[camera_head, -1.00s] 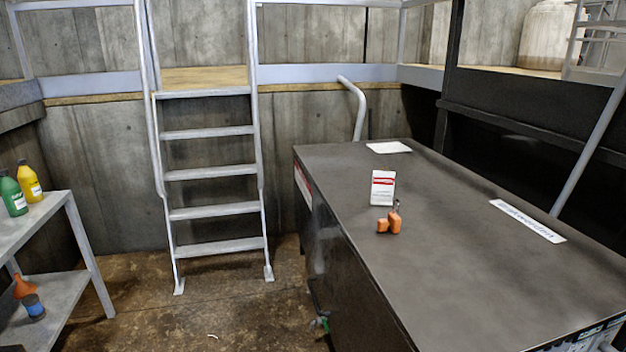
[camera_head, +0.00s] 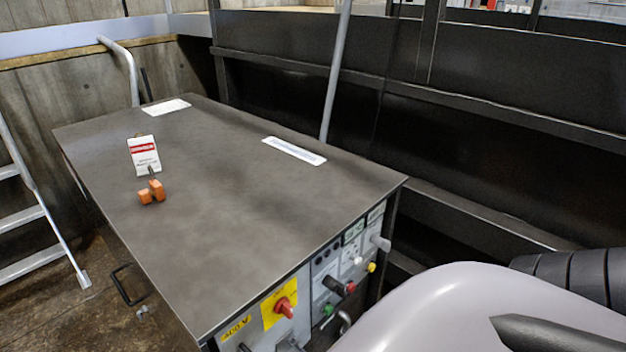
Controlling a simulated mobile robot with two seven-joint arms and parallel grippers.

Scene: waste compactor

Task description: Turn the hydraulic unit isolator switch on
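The hydraulic unit (camera_head: 215,230) is a large dark box with a flat top and a grey control panel on its near end. The red rotary isolator switch (camera_head: 284,308) sits on a yellow plate on that panel, near the top edge. I see it at a steep angle and cannot tell its setting. A yellow label reading 400V (camera_head: 236,328) is left of it. Neither gripper shows.
On the unit's top lie a red-and-white tag card (camera_head: 145,155), an orange padlock-like piece (camera_head: 152,192) and white labels (camera_head: 294,151). A ladder (camera_head: 35,215) stands left.

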